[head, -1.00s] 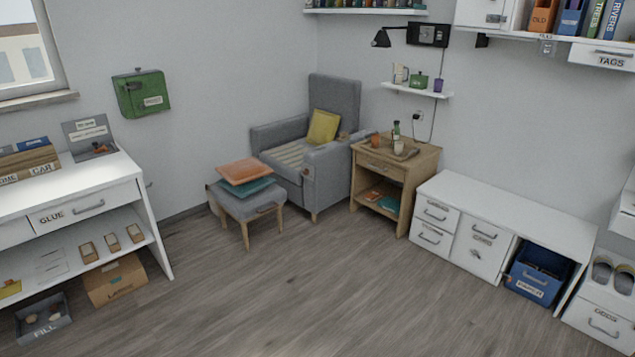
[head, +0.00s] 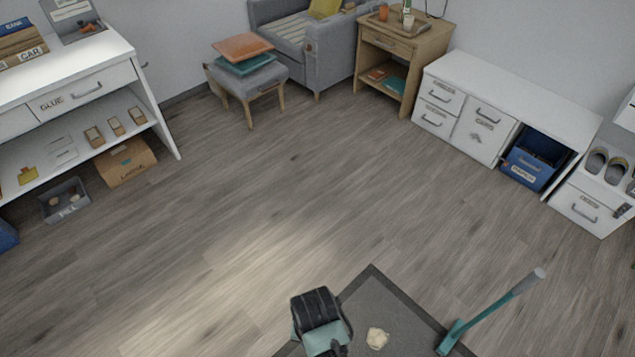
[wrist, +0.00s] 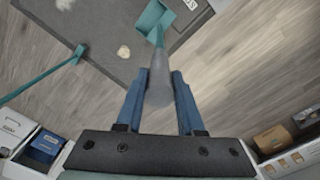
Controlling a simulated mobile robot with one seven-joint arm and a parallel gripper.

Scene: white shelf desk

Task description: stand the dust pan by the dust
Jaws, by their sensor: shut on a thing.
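My gripper (wrist: 160,78) is shut on the grey handle of the teal dust pan (wrist: 178,15) in the wrist view. The pan's teal scoop is beyond the fingertips, at the top of that view. I cannot tell whether it touches the floor. A pale dust pile (wrist: 123,51) lies on the dark grey mat (wrist: 105,25), left of the pan and apart from it. Another pale pile (wrist: 65,4) is cut by the top edge. In the head view the dust (head: 377,338) lies right of my gripper (head: 320,325), whose fingers and the pan are hidden.
A teal tool with a grey handle end (head: 490,310) leans up at the mat's right side; its teal part also shows in the wrist view (wrist: 40,80). Open wooden floor (head: 230,220) lies beyond the mat. White cabinets (head: 475,135) and a shelf desk (head: 90,90) stand farther back.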

